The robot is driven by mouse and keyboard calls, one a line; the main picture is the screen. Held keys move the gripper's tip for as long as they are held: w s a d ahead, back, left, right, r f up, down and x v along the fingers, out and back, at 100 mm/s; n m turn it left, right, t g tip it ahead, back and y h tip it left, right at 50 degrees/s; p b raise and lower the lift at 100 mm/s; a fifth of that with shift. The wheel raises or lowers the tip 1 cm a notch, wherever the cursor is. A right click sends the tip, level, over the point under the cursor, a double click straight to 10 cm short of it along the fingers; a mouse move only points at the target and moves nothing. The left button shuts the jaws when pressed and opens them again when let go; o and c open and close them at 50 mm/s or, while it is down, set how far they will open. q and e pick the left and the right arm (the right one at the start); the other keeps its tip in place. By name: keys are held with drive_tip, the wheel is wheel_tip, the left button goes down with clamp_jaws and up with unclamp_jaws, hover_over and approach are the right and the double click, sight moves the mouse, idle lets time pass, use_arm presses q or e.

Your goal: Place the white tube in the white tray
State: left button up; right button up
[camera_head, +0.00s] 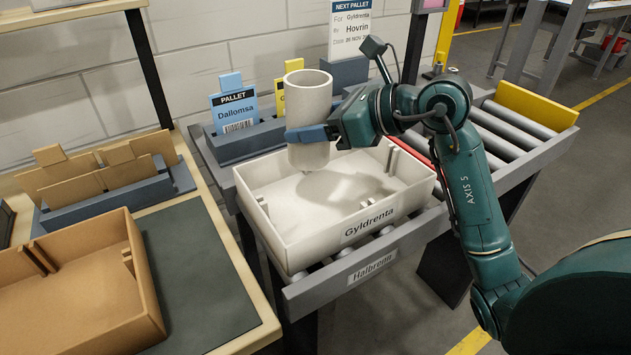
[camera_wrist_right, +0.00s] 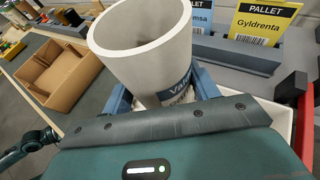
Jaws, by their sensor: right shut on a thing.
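The white tube (camera_head: 308,112) is upright in the head view, held by my right gripper (camera_head: 308,134) around its middle. It hangs over the left back part of the white tray (camera_head: 372,218); its lower end shows above the tray floor. The tray is labelled Gyldrenta and looks empty. In the right wrist view the hollow tube (camera_wrist_right: 146,45) is tilted in the picture, between the blue fingers of my right gripper (camera_wrist_right: 170,90); part of a printed label shows on its side. My left gripper is not in view.
The tray stands on a grey roller conveyor (camera_head: 510,128). A brown tray (camera_head: 90,300) lies on the table at the left, beside a dark mat (camera_head: 195,275). Behind the white tray stand a blue Dallomsa card (camera_head: 235,108) and a yellow card (camera_head: 280,97) in a grey holder.

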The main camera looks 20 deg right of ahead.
sight(316, 163)
wheel_tip(316, 163, down, 8)
drive_tip(key=shift+r+b, duration=0.1)
drive_tip(key=shift+b, duration=0.25)
drive_tip(key=shift+f, duration=0.2)
drive_tip(key=o, duration=1)
drive_tip(key=shift+s+d+r, duration=0.1)
drive_tip(key=shift+r, duration=0.15)
drive_tip(key=v, duration=1.1)
drive_tip(key=shift+s+d+b, duration=0.25)
drive_tip(key=shift+d+b, duration=0.05)
drive_tip(key=shift+b, duration=0.1)
drive_tip(key=shift+r, duration=0.1)
